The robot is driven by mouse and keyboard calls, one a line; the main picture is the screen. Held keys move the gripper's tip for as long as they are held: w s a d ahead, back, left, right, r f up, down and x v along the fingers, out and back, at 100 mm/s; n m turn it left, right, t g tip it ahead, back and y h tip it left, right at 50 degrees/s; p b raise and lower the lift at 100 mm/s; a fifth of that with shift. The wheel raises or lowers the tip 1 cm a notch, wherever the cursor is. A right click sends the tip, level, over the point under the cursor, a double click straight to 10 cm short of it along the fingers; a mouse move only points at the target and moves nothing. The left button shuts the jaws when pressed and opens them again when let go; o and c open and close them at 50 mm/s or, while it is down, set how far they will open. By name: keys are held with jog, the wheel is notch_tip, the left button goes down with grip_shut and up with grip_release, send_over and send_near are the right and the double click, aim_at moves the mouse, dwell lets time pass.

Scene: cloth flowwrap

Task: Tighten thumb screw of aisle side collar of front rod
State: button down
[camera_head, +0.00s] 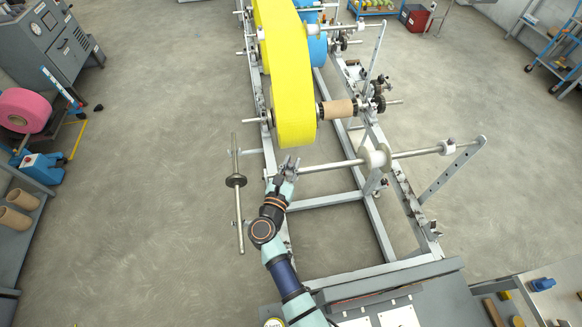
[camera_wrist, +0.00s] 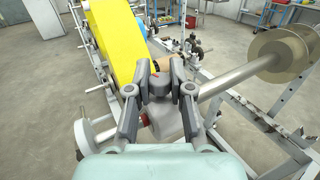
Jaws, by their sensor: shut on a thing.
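The front rod (camera_head: 330,166) is a bare metal bar across the front of the stand; it runs up to the right in the wrist view (camera_wrist: 225,82). My gripper (camera_head: 289,163) is at the rod's left end. In the wrist view my gripper (camera_wrist: 160,78) is shut with its fingertips on a small grey knob, the thumb screw (camera_wrist: 159,88). A light grey collar (camera_wrist: 172,120) shows just below the knob, between the fingers and partly hidden by them. How tight the screw sits cannot be seen.
A pale spool (camera_head: 376,160) sits on the rod, and another collar (camera_head: 447,147) is near its right end. A yellow roll (camera_head: 292,75) stands close behind my gripper.

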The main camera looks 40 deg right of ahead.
jog(key=shift+m+g+h+b, duration=0.3)
jog(key=shift+m+g+b, duration=0.2)
jog(key=shift+g, duration=0.2)
jog(key=c, duration=1)
grip_release()
jog(key=shift+d, duration=0.1)
jog(key=shift+r, duration=0.1)
